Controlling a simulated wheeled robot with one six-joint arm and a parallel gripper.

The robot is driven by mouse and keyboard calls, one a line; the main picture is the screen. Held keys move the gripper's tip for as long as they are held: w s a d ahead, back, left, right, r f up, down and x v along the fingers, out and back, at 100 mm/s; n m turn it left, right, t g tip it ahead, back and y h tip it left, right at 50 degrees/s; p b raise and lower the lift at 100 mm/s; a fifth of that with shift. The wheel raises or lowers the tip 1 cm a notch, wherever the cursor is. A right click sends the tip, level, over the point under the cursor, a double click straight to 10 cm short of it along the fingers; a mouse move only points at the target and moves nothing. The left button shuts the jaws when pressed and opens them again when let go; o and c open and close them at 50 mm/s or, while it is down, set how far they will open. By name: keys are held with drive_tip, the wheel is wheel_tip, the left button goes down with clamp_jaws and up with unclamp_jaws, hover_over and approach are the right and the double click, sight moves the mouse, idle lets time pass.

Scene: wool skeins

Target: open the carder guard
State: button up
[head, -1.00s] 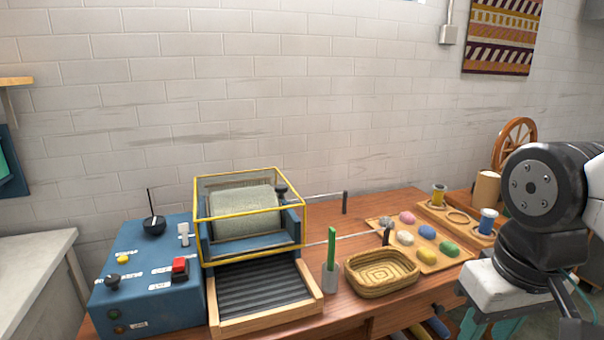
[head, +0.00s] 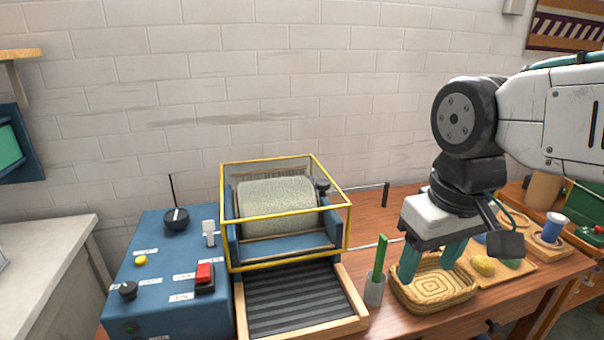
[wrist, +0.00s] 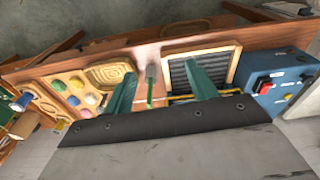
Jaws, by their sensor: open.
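The carder guard (head: 285,214) is a clear box with yellow edges. It is down over the pale, fuzzy drum (head: 277,206) of the blue carder, above the dark ribbed feed tray (head: 300,303). My gripper (head: 430,275) has green fingers, points down and is open and empty. In the head view it appears over the woven basket (head: 440,297), to the right of the guard and apart from it. In the wrist view the two spread fingers of my gripper (wrist: 162,90) show with nothing between them gripped; the guard is mostly hidden there.
A blue control box (head: 165,265) with a red switch (head: 204,277) stands left of the carder. A grey cup (head: 374,292) holding a green-handled tool stands between tray and basket. Coloured wool balls lie on a wooden board (head: 520,281) at right. Two rods stick out right of the carder.

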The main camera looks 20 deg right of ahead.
drive_tip(key=w+a+r+n, duration=0.1)
drive_tip(key=w+r+n, duration=0.15)
drive_tip(key=w, duration=0.65)
drive_tip(key=w+r+n, duration=0.2)
drive_tip(key=w+r, duration=0.2)
drive_tip(key=w, duration=0.4)
drive_tip(key=n+g, duration=0.1)
drive_tip(key=n, duration=0.3)
approach(323, 181)
drive_tip(key=shift+s+f, duration=0.3)
drive_tip(key=shift+w+f, duration=0.2)
drive_tip(key=shift+w, duration=0.1)
wheel_tip(323, 181, down, 8)
drive_tip(key=shift+r, duration=0.2)
clamp_jaws()
